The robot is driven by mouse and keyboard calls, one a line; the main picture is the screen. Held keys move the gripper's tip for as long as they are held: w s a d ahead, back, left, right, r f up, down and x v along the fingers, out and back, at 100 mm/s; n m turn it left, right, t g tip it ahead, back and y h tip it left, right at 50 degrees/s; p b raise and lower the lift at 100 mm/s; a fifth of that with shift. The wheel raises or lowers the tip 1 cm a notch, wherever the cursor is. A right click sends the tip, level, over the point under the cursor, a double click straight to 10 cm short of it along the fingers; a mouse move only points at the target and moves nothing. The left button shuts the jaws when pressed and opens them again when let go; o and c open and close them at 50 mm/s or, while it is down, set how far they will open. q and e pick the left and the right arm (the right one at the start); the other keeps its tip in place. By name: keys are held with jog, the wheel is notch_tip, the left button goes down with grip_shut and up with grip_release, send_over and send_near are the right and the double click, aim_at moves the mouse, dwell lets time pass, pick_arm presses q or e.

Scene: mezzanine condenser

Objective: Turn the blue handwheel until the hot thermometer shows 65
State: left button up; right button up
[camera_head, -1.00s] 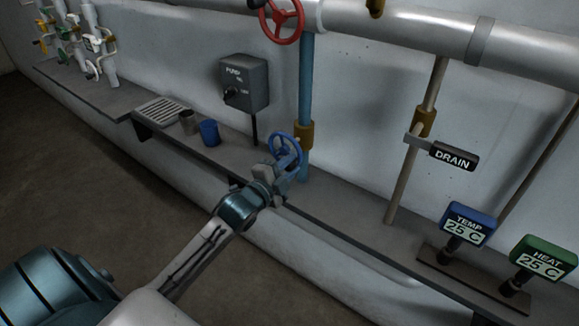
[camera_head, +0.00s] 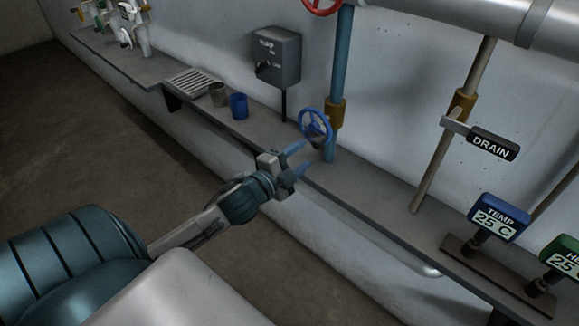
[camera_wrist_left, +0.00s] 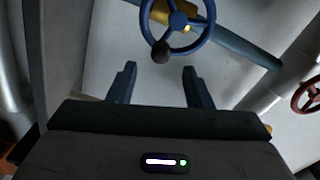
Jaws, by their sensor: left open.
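The blue handwheel (camera_head: 316,125) sits on the blue vertical pipe (camera_head: 341,75) above the shelf. In the left wrist view the handwheel (camera_wrist_left: 176,25) shows ahead of the fingers, with a dark knob at its lower rim. My left gripper (camera_head: 297,162) is open and empty, just short of the wheel and apart from it. Its two fingers (camera_wrist_left: 160,85) also show spread in the left wrist view. The blue TEMP display (camera_head: 499,218) reads 25 C. The green HEAT display (camera_head: 566,262) is cut by the right edge and shows 25. My right gripper is not in view.
A grey PUMP box (camera_head: 276,56) stands behind the shelf (camera_head: 385,215). A blue cup (camera_head: 239,106), a brown cup (camera_head: 219,94) and a grate (camera_head: 190,83) are left of the wheel. A DRAIN lever (camera_head: 494,146) is to the right. Floor in front is clear.

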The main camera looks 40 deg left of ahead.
pick_arm(q)
jog(key=shift+s+a, duration=0.1)
jog(key=shift+s, duration=1.85)
jog(key=a+f+n+g+y, duration=0.25)
jog(key=a+f, duration=0.25)
jog(key=f, duration=0.6)
jog(key=a+f+n+g+y, duration=0.1)
jog(key=a+f+n+g, duration=0.2)
jog(key=f, duration=0.9)
jog(key=s+a+f+n+g, duration=0.1)
jog(key=s+a+f+n, duration=0.15)
jog(key=f, duration=0.65)
jog(key=s+a+f+n+g, duration=0.15)
jog(key=s+f, duration=0.25)
jog(key=f, duration=0.5)
jog(key=s+d+f+n+g, duration=0.1)
jog(key=s+d+f+g, duration=0.15)
jog(key=s+f, duration=0.6)
jog(key=s+d+f+n+g, duration=0.1)
jog(key=s+d+f+g, duration=0.1)
jog(key=s+d+f, duration=0.2)
jog(key=s+d+f+n+g+h, duration=0.1)
jog(key=s+d+f, duration=0.3)
jog(key=s+f, duration=0.4)
jog(key=s+d+f+n+g, duration=0.2)
jog(key=s+d+f, duration=0.3)
jog(key=s, duration=0.7)
notch_tip(320, 180, down, 2)
jog(key=shift+f+g, duration=0.1)
jog(key=shift+g, duration=0.55)
